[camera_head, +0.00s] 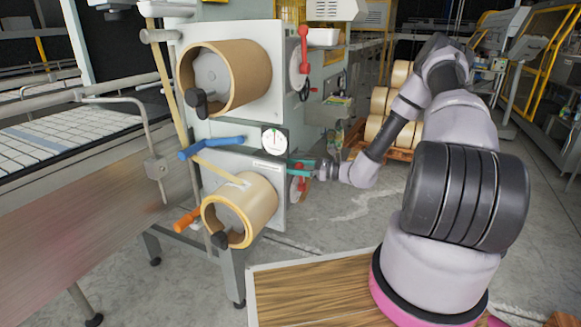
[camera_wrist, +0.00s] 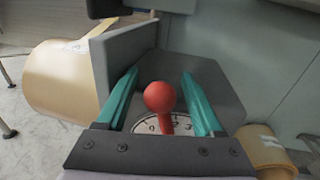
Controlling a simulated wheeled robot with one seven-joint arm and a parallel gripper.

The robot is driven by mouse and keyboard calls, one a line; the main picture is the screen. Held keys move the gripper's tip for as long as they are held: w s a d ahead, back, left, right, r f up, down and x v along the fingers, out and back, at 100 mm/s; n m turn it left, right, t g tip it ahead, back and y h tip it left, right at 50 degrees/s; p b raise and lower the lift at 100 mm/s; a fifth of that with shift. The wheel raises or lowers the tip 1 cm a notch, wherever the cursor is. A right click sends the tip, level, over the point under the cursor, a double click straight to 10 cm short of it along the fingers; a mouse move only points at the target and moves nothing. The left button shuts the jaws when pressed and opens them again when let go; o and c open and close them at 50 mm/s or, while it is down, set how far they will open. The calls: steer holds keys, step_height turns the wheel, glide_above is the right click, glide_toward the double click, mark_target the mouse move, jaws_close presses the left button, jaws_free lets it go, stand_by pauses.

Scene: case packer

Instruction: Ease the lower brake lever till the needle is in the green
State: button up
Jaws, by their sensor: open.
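The lower brake lever (camera_wrist: 159,98) has a red ball knob and stands between the teal fingers of my gripper (camera_wrist: 162,100) in the wrist view. The gripper is open, with a gap on both sides of the knob. A white numbered dial (camera_wrist: 144,126) shows behind the lever, partly covered. In the head view my gripper (camera_head: 301,169) is at the lower brake, right of the lower roll, and covers part of the lever. The round tension gauge (camera_head: 274,141) is above and left of the gripper. Its needle is too small to read against the coloured marks.
The upper red lever (camera_head: 304,42) stands above, beside the upper roll (camera_head: 240,75). The lower roll (camera_head: 252,205) is left of my gripper. A blue handle (camera_head: 212,147) and an orange handle (camera_head: 187,220) stick out at left. Stacked rolls (camera_head: 378,105) stand behind my arm.

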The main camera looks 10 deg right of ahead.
steer(key=v, duration=1)
steer(key=shift+d, duration=0.1)
stand_by(1.2)
steer(key=s+a+r+n+g+h, duration=0.2)
steer(key=s+r+n+g+h, duration=0.25)
steer(key=r, duration=0.45)
steer(key=s+a+r+n+g+h, duration=0.25)
steer(key=s+r+n, duration=0.35)
steer(key=r+n, duration=0.3)
steer(key=s+d+r+n+t+h, duration=0.2)
steer(key=s+r+n+t+h, duration=0.3)
steer(key=s+r, duration=0.9)
step_height(320, 180, up, 5)
steer(key=shift+s+d+f+t+h, duration=0.3)
steer(key=shift+t+h, duration=0.3)
steer(key=shift+h, duration=0.3)
steer(key=shift+w+n, duration=0.1)
steer(key=shift+n, duration=0.15)
